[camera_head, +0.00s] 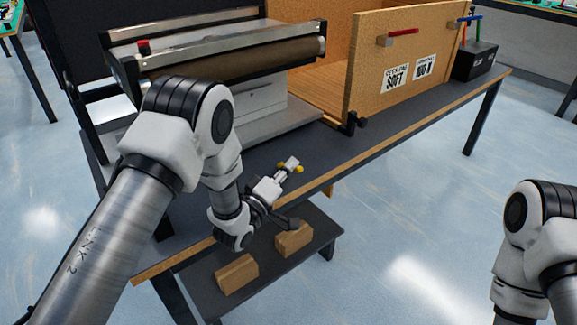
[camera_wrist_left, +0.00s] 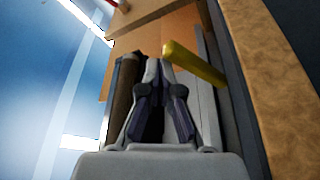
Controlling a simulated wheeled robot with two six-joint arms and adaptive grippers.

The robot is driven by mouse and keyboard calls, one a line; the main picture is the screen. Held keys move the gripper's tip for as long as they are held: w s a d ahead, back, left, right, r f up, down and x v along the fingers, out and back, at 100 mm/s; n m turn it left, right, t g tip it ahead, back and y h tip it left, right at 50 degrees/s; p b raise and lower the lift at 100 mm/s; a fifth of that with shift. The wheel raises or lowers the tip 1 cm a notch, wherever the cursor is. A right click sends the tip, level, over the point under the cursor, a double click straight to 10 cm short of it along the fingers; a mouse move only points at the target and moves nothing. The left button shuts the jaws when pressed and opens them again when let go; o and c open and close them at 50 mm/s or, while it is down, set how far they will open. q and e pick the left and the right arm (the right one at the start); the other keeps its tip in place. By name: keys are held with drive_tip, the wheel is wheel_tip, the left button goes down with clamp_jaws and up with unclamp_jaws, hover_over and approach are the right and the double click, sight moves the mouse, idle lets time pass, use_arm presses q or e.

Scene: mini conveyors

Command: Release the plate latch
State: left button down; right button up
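A yellow bar or lever, which may be the plate latch (camera_wrist_left: 195,65), shows in the left wrist view, with one end close to my fingertips. In the head view yellow bits (camera_head: 299,169) show beside the tip of my left gripper (camera_head: 291,164). My left gripper is over the front edge of the workbench. In the left wrist view (camera_wrist_left: 157,66) its fingers come together at the tips with little or no gap. I cannot tell whether they touch the yellow bar. Only part of my right arm shows at the right edge; its gripper is out of view.
A roller machine (camera_head: 235,60) stands on the workbench (camera_head: 400,135) at the back. A wooden box panel (camera_head: 400,50) with red and blue handles is to the right, by a black box (camera_head: 475,60). A low shelf below holds two wooden blocks (camera_head: 237,274).

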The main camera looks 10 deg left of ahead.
use_arm(q)
drive_tip(key=shift+s+d+f, duration=0.15)
drive_tip(key=shift+s+f, duration=0.1)
drive_tip(key=shift+f, duration=0.3)
drive_tip(key=v, duration=1.1)
drive_tip(key=shift+s+a+r, duration=0.25)
drive_tip(key=shift+a+r, duration=0.05)
drive_tip(key=shift+r, duration=0.1)
